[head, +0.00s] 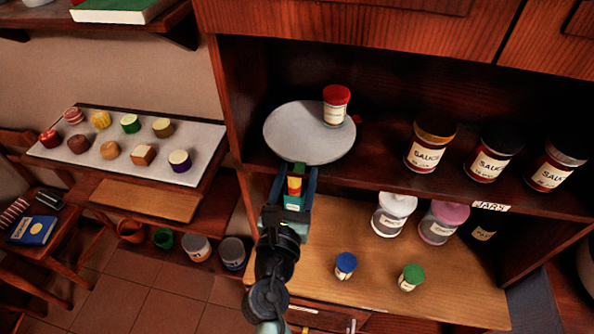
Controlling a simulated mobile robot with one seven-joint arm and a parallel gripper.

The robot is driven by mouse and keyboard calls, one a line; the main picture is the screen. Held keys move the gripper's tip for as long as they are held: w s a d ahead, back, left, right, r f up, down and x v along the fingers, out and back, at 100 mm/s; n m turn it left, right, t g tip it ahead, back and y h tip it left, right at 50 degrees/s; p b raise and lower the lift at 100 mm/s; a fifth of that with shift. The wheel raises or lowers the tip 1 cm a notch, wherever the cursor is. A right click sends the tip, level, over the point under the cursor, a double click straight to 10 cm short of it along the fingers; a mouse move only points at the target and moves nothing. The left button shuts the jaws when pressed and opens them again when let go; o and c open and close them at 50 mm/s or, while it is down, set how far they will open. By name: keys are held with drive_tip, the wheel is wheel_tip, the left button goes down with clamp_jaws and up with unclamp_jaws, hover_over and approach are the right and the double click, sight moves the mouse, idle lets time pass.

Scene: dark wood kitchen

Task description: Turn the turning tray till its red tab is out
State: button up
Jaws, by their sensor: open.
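The turning tray (290,142) is a round, pale grey disc on the cabinet's open shelf. A jar with a red lid (337,106) stands upright on its back right part.
Several sauce jars (487,158) stand on the shelf to the right. Below are a white-lidded jar (392,215), a pink-lidded jar (441,222) and two small jars, blue-lidded (345,266) and green-lidded (410,277). The cabinet's side wall (237,125) stands close left of the tray.

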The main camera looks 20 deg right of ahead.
drive_tip(key=shift+w+d, duration=0.15)
drive_tip(key=shift+w, duration=0.05)
clamp_jaws()
idle(1.4)
